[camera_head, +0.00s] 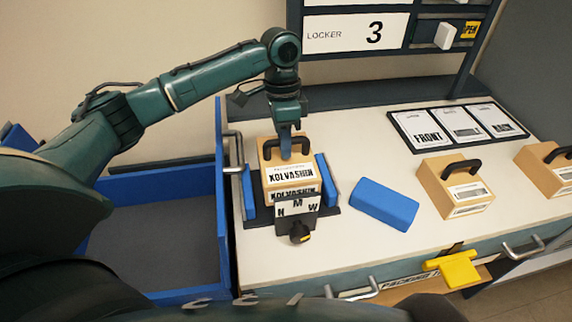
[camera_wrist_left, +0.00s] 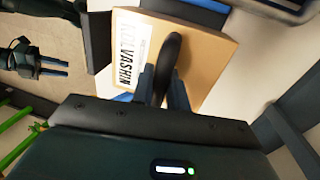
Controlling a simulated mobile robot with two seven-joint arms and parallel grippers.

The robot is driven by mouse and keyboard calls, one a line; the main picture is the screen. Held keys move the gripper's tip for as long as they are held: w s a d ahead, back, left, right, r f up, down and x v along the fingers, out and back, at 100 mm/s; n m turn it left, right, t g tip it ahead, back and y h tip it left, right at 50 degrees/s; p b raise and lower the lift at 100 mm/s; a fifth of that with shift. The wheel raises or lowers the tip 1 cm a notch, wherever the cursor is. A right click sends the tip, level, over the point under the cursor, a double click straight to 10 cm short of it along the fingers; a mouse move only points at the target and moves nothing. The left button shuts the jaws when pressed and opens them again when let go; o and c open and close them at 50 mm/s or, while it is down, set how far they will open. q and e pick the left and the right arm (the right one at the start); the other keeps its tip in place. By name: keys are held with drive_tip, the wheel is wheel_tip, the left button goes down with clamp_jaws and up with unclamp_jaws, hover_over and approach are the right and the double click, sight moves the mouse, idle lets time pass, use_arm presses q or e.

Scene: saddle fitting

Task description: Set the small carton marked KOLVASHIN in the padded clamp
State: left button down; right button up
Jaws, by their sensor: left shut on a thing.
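The small tan carton marked KOLVASHIN (camera_head: 275,178) is upright, between the two blue pads of the padded clamp (camera_head: 249,192). The clamp's front plate, with letters and a dark knob, hides the carton's lower front. I cannot tell whether the carton rests on the clamp's base. My left gripper (camera_head: 286,150) comes from above and is shut on the carton's black handle. In the left wrist view, the handle (camera_wrist_left: 171,62) is between the fingers, and the carton (camera_wrist_left: 205,58) with its printed label is beyond them.
A loose blue block (camera_head: 385,204) lies right of the clamp. Two other handled cartons (camera_head: 434,190) (camera_head: 550,165) stand farther right, before a dark card board (camera_head: 420,145). A blue-walled bin (camera_head: 222,215) is left of the bench. Lockers (camera_head: 355,32) rise behind.

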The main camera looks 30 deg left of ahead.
use_arm(q)
drive_tip(key=shift+f, duration=2.65)
drive_tip(key=c, duration=1.4)
unclamp_jaws()
drive_tip(key=shift+f, duration=0.1)
drive_tip(key=r, duration=0.4)
drive_tip(key=w+a+r, duration=0.1)
drive_tip(key=r, duration=0.3)
drive_tip(key=w+r, duration=0.1)
drive_tip(key=r, duration=0.3)
drive_tip(key=shift+a, duration=0.15)
drive_tip(key=shift+s, duration=0.1)
